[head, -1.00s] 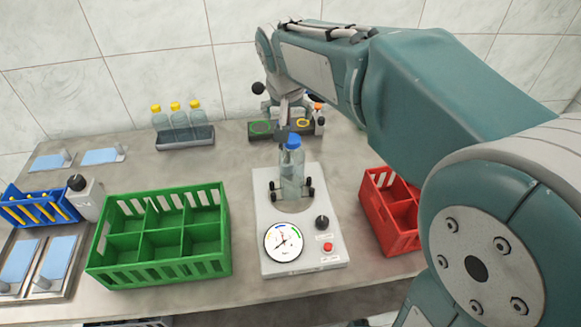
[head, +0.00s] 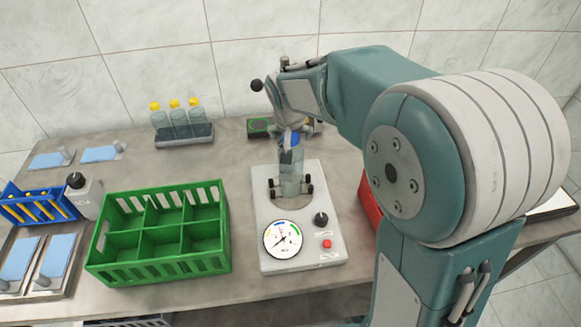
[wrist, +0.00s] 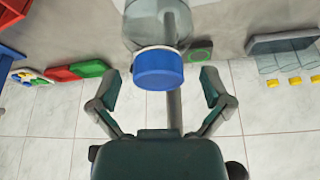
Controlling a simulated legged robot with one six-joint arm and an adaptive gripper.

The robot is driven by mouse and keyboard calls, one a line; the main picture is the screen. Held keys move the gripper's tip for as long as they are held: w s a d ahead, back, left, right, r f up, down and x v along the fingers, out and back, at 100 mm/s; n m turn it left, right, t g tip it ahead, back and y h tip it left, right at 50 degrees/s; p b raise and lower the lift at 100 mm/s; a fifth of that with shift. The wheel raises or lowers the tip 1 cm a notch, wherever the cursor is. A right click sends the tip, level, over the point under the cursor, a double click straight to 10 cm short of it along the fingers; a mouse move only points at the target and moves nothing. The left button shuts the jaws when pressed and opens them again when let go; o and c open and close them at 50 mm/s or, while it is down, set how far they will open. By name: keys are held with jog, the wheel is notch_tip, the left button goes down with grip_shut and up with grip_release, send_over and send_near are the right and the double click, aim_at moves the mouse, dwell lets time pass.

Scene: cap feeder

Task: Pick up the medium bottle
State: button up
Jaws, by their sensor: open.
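A clear bottle with a blue cap (head: 290,172) stands upright on the gauge device (head: 262,205), between its small black rollers. In the wrist view the same bottle (wrist: 158,20) shows large, its blue cap (wrist: 158,70) lying between the two spread fingers. My gripper (wrist: 160,84) is open, with gaps visible on both sides of the cap. In the head view my gripper (head: 289,140) is at the top of the bottle and partly covers it. Whether a finger touches the bottle cannot be told.
A green divided crate (head: 160,268) stands left of the device. A red crate (head: 369,205) at the right is mostly hidden by my arm. Several yellow-capped bottles (head: 178,123) stand in a rack behind. A blue tray (head: 35,205) and a grey-white bottle (head: 87,197) are at far left.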

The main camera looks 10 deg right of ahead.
grip_shut()
jog(key=shift+r, duration=0.15)
